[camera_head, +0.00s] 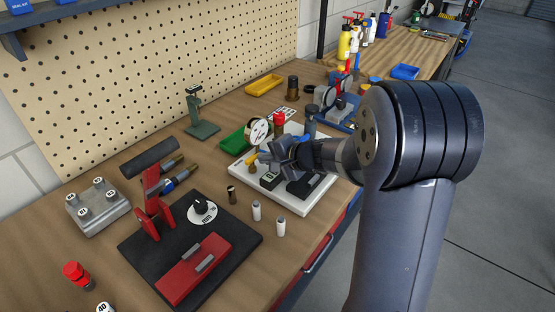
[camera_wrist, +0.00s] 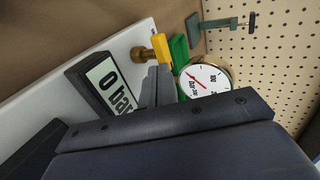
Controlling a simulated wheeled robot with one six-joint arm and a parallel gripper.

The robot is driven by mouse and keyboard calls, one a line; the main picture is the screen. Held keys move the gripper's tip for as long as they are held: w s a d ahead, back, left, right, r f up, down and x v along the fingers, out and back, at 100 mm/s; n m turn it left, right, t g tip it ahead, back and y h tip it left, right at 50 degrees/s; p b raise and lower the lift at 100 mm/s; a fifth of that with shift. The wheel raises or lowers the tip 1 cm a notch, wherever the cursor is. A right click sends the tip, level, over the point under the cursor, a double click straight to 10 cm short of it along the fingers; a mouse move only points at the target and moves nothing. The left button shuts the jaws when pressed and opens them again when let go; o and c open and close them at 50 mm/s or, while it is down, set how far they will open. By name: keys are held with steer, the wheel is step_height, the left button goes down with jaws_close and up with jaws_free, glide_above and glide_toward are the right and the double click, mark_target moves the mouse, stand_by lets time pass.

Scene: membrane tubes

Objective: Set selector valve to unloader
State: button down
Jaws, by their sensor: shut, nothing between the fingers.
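A small valve with a yellow lever (camera_wrist: 147,46) and a brass fitting (camera_wrist: 137,54) is at the white base plate's edge in the wrist view; its yellow part (camera_head: 252,161) also shows in the head view. No label naming its positions is legible. My gripper (camera_head: 268,156) is over the white base plate (camera_head: 322,192), beside this valve. In the wrist view the shut fingers (camera_wrist: 157,75) point towards the lever and hold nothing. I cannot tell whether they touch it. A round gauge (camera_wrist: 207,78) stands right of the fingers, a "0 bar" display (camera_wrist: 104,86) left.
Two small white-topped cylinders (camera_head: 256,211) stand between. A green tray (camera_head: 236,139) and green stand (camera_head: 199,112) are behind. The pegboard (camera_head: 130,70) closes the back.

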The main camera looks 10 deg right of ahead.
mark_target(258, 154)
steer(key=shift+w+a, duration=0.15)
steer(key=shift+a, duration=0.05)
steer(key=shift+w+d+n+g+y+b, duration=0.15)
steer(key=shift+w+n+g+y+b, duration=0.1)
steer(key=shift+n+g+y, duration=0.25)
steer(key=shift+w+d+n+g+y+b, duration=0.1)
steer(key=shift+n+g+y+b, duration=0.15)
steer(key=shift+n, duration=0.35)
steer(key=shift+w+f+n+g+y, duration=0.1)
steer(key=shift+w+n+g+y, duration=0.2)
steer(key=shift+n+g, duration=0.3)
steer(key=shift+w+n+g+y, duration=0.15)
steer(key=shift+n+g+y, duration=0.1)
steer(key=shift+n+g, duration=0.35)
steer(key=n+g, duration=0.1)
steer(key=w+n+g, duration=0.1)
steer(key=n+g, duration=0.1)
steer(key=n+g+y, duration=0.1)
steer(key=shift+w+g, duration=0.25)
steer(key=shift+w, duration=0.05)
steer(key=shift+w+a+n, duration=0.1)
steer(key=shift+n, duration=0.3)
steer(key=shift+w+a, duration=0.7)
steer(key=shift+w, duration=0.15)
steer(key=shift+s, duration=0.1)
